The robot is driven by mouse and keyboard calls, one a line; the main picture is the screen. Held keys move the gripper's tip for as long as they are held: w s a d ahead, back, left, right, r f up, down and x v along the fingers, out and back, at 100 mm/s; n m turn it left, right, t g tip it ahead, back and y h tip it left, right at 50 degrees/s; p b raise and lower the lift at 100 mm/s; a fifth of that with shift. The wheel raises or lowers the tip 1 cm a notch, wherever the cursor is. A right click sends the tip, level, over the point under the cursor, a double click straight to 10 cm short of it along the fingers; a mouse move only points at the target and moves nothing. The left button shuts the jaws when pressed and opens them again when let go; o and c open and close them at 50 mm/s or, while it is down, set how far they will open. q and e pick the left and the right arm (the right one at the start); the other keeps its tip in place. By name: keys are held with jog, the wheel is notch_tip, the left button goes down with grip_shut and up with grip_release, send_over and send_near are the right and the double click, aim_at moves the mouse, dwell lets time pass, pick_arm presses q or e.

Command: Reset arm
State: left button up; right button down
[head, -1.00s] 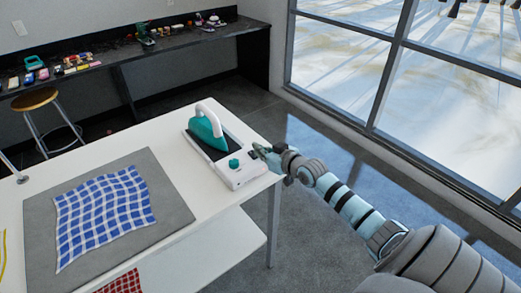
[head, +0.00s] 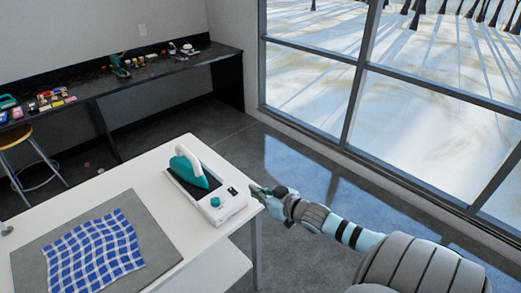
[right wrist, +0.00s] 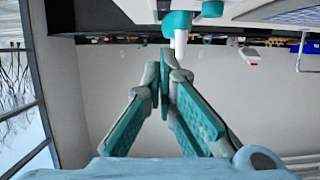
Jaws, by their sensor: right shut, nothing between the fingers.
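My right gripper (head: 266,192) is shut and empty. In the head view it is beside the right edge of the white table (head: 160,158), close to the iron station. In the right wrist view its teal-padded fingers (right wrist: 164,72) meet at the tips. A teal and white iron (head: 188,167) rests on its white base (head: 217,207) at the table's right end.
A blue checked cloth (head: 95,255) lies on a grey mat (head: 35,263) on the table. A dark bench (head: 190,60) with several small items runs along the back wall, with a stool (head: 15,137) before it. Open floor lies right of the table, below tall windows.

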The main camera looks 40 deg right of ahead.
pick_arm(q)
jog(key=shift+r, duration=0.85)
pick_arm(e)
jog(key=shift+s+a+r, duration=0.1)
jog(key=shift+s, duration=0.55)
pick_arm(q)
jog(key=shift+w, duration=0.1)
